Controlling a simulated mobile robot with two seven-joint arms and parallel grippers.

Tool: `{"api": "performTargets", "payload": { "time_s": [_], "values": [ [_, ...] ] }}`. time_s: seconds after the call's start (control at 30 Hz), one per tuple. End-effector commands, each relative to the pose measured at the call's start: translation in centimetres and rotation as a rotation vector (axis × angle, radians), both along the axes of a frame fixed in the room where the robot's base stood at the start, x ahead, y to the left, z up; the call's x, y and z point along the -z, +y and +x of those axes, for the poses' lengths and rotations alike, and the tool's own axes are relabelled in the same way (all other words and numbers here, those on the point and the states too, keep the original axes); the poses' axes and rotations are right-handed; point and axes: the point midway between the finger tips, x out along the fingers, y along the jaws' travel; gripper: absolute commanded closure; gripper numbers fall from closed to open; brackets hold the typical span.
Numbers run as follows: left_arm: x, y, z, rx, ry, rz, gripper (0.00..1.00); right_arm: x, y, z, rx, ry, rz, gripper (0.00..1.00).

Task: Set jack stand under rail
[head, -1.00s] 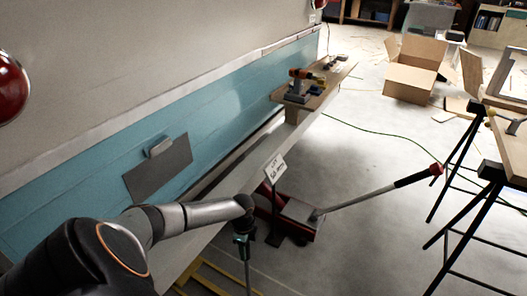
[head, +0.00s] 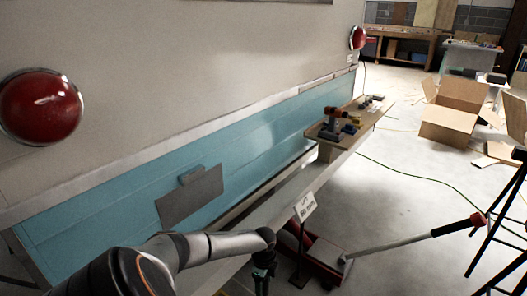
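The rail (head: 245,222) is the long grey ledge along the foot of the blue and cream camper side. A red floor jack (head: 322,262) sits on the concrete at the rail, its long handle reaching right to a red and black grip. I cannot make out a jack stand in this view. My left arm reaches in from the bottom left, and my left gripper (head: 263,284) points down at the bottom edge, left of the floor jack. Its fingers are dark and cut off, so I cannot tell if they hold anything. My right gripper is out of view.
A small white sign (head: 305,207) stands in front of the rail by the jack. A wooden plank (head: 362,122) with tools lies further along. An open cardboard box (head: 449,124) and dark trestle legs (head: 497,225) are at right. A green cable crosses otherwise open floor.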

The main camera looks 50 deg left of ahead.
Motion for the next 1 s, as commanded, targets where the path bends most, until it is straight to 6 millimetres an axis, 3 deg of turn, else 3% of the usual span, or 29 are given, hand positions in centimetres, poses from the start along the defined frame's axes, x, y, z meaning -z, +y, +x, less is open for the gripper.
{"api": "performTargets", "payload": {
  "time_s": [0.27,0.7,1.0],
  "values": [
    [-1.3,0.0,0.1,0.001,-0.003,-0.001,0.31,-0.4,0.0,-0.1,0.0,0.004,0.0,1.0],
    [-10.2,0.0,0.0,0.002,-0.002,0.001,0.31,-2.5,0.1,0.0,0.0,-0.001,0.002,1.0],
    [-12.5,0.0,0.0,0.0,0.0,0.0,0.31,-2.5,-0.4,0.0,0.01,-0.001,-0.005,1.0]
  ]
}}
